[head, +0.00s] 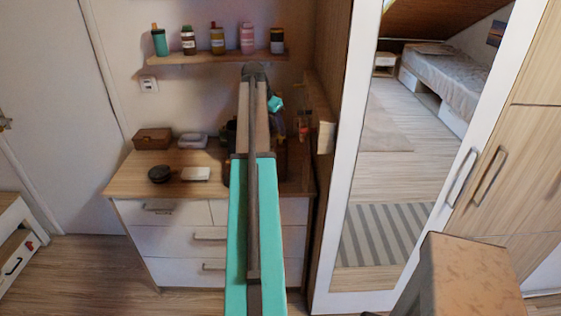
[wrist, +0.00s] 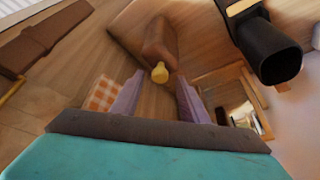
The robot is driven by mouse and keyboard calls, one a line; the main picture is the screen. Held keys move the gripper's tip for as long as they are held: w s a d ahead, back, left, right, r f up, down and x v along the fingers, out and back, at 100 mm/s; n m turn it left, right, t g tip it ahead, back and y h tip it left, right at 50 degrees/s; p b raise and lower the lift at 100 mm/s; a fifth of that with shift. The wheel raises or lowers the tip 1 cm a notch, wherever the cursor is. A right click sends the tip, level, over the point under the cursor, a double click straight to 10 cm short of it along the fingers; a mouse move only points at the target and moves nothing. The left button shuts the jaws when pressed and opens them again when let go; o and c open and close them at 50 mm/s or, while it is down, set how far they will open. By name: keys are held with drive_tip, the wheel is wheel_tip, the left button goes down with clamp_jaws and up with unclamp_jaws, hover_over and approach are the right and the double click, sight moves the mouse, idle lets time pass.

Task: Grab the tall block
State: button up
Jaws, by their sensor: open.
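I cannot pick out the tall block with certainty. In the wrist view my gripper (wrist: 157,92) shows two purple fingers spread apart with nothing held between them. A brown upright-looking object (wrist: 160,42) with a yellow knob or cap (wrist: 160,74) lies beyond the fingers, apart from them. In the head view my arm reaches over the dresser (head: 140,183) and hides its middle and the gripper's fingers. Dark items behind the arm are partly hidden. A large wood-coloured block shape (head: 470,275) stands at the bottom right; I cannot tell what it is.
A brown box (head: 153,138), a dark round bowl (head: 160,174) and a white item (head: 196,174) sit on the dresser. A shelf (head: 180,58) with several bottles hangs above. A mirrored wardrobe stands right. A black cylinder (wrist: 272,52) and checkered cloth (wrist: 103,94) flank the fingers.

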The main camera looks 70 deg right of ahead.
sight(279, 135)
drive_tip(key=shift+p+x, duration=1.05)
drive_tip(key=shift+x, duration=0.3)
drive_tip(key=shift+p+x, duration=0.35)
drive_tip(key=shift+x, duration=0.8)
clamp_jaws()
